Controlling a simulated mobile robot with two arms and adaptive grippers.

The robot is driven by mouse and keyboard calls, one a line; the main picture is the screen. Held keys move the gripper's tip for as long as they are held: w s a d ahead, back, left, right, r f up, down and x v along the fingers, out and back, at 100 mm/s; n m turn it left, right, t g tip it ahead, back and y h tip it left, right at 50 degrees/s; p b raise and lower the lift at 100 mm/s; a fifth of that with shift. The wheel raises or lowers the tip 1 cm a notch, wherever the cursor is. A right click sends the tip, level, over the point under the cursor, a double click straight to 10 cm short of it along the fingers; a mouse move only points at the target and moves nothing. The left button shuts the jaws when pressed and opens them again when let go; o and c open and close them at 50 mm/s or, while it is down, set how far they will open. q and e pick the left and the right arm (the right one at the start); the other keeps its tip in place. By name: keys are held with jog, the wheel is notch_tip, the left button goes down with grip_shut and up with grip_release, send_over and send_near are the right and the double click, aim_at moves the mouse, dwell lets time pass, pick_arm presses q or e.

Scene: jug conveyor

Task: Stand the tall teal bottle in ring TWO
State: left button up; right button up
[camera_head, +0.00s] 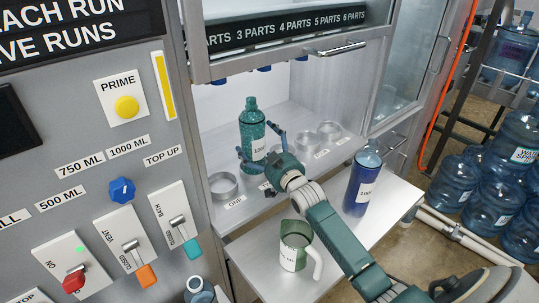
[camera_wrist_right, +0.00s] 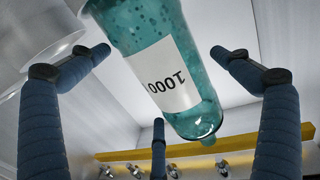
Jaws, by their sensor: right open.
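The tall teal bottle (camera_head: 252,130) stands upright in the white bay, with a white label. Its base is hidden behind my right gripper, so I cannot tell whether it sits inside a ring. My right gripper (camera_head: 257,141) is open, with its blue fingers spread on both sides of the bottle. In the right wrist view the teal bottle (camera_wrist_right: 160,65) shows upside down with its 1000 label, between the open fingers (camera_wrist_right: 160,62), with gaps visible beside it. Ring ONE (camera_head: 223,186) is empty at the left of the row. Ring TWO is not clearly visible behind the gripper. My left gripper is not in view.
Two rings (camera_head: 329,131) to the right look empty. A raised glass door (camera_head: 290,55) hangs over the bay. A control panel (camera_head: 75,165) is at left.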

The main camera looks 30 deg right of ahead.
jog(key=s, duration=0.9)
jog(key=shift+s+a+b, duration=0.3)
jog(key=shift+s+b, duration=0.1)
jog(key=shift+b, duration=0.05)
jog(key=shift+r, duration=0.2)
